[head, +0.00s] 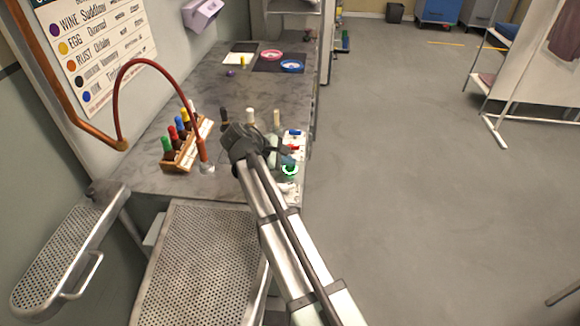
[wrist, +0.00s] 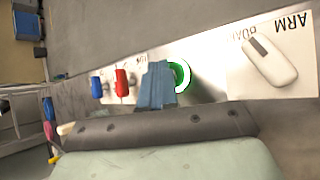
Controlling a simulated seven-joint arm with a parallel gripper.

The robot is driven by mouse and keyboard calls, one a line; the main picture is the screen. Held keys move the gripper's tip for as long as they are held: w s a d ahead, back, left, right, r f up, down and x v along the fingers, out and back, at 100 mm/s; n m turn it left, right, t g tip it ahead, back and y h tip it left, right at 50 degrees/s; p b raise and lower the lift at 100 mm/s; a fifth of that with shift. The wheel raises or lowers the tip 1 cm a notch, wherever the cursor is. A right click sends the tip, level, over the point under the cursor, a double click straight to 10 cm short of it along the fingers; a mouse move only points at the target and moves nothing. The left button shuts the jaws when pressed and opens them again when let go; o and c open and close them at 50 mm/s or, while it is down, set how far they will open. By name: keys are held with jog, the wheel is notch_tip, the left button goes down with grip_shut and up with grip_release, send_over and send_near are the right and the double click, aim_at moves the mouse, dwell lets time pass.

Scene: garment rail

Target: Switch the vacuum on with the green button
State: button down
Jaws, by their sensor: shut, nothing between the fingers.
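The green button (head: 290,169) is on a pale control panel (head: 293,157) at the right edge of the grey worktop, with a bright ring around it. In the wrist view the green button (wrist: 181,74) shows just right of my fingertips, partly hidden behind them. My gripper (wrist: 157,84) is shut and empty, its blue-grey fingers over the panel. I cannot tell whether they touch the button. In the head view my arm hides part of the panel. A perforated metal board (head: 200,265) stands in front of the worktop.
A red switch (wrist: 121,82) and a blue switch (wrist: 96,87) sit left of the button. A white lever (wrist: 270,62) lies right of it. A wooden rack of bottles (head: 186,145) and a red hose (head: 117,95) stand left. Open floor lies right.

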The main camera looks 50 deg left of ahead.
aim_at(288, 169)
jog(key=shift+r, duration=3.05)
jog(key=c, duration=1.9)
grip_release()
